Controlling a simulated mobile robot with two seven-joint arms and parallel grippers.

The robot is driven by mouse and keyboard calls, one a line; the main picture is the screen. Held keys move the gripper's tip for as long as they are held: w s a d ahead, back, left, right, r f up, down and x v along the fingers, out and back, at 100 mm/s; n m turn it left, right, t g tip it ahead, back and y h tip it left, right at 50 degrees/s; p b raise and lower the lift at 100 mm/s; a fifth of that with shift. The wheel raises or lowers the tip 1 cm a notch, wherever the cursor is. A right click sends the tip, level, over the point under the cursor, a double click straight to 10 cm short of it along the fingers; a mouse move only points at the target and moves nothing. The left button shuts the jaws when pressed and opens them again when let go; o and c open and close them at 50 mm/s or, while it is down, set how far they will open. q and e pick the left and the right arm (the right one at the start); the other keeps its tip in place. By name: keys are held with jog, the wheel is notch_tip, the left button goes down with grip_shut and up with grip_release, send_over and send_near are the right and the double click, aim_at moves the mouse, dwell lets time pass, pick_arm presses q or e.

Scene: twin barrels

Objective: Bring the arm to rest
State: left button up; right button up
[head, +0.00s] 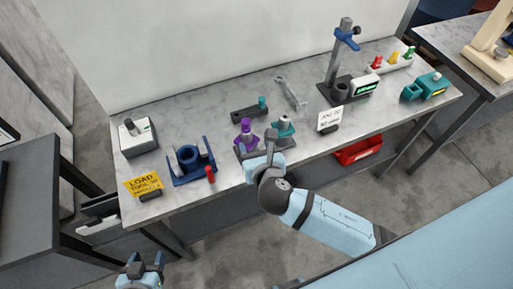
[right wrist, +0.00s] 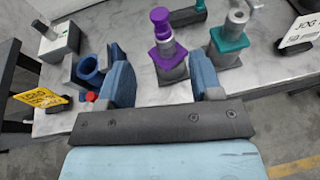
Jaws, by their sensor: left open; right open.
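My right arm (head: 325,215) reaches in from the lower right. My right gripper (head: 262,163) is at the front edge of the bench, just in front of a purple barrel-like piece (head: 244,136) and a teal one (head: 284,127). In the right wrist view its fingers (right wrist: 163,80) are spread apart with nothing held. The purple piece (right wrist: 163,38) stands upright beyond the gap between them, and the teal piece (right wrist: 230,38) stands to its right. My left gripper (head: 140,268) is low at the left, off the bench, open and empty.
The grey bench (head: 222,110) holds a blue fixture (head: 190,162), a small red piece (head: 210,173), a yellow sign (head: 143,184), a white-topped box (head: 138,135), a tall stand (head: 338,65) and a white sign (head: 330,118). A red bin (head: 358,151) sits below the bench.

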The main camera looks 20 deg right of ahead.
jog(key=shift+s, duration=0.15)
dwell(0.5)
jog(key=s+d+f+m+g+y, duration=0.1)
jog(key=s+f+m, duration=0.5)
jog(key=m, duration=1)
jog(key=s+d+f+m+g+y, duration=0.2)
jog(key=s+f+m, duration=0.5)
jog(key=m, duration=0.8)
jog(key=shift+d+f+m+g+y, duration=0.3)
jog(key=shift+d+f+m+y, duration=0.1)
jog(key=shift+d+f+y, duration=0.5)
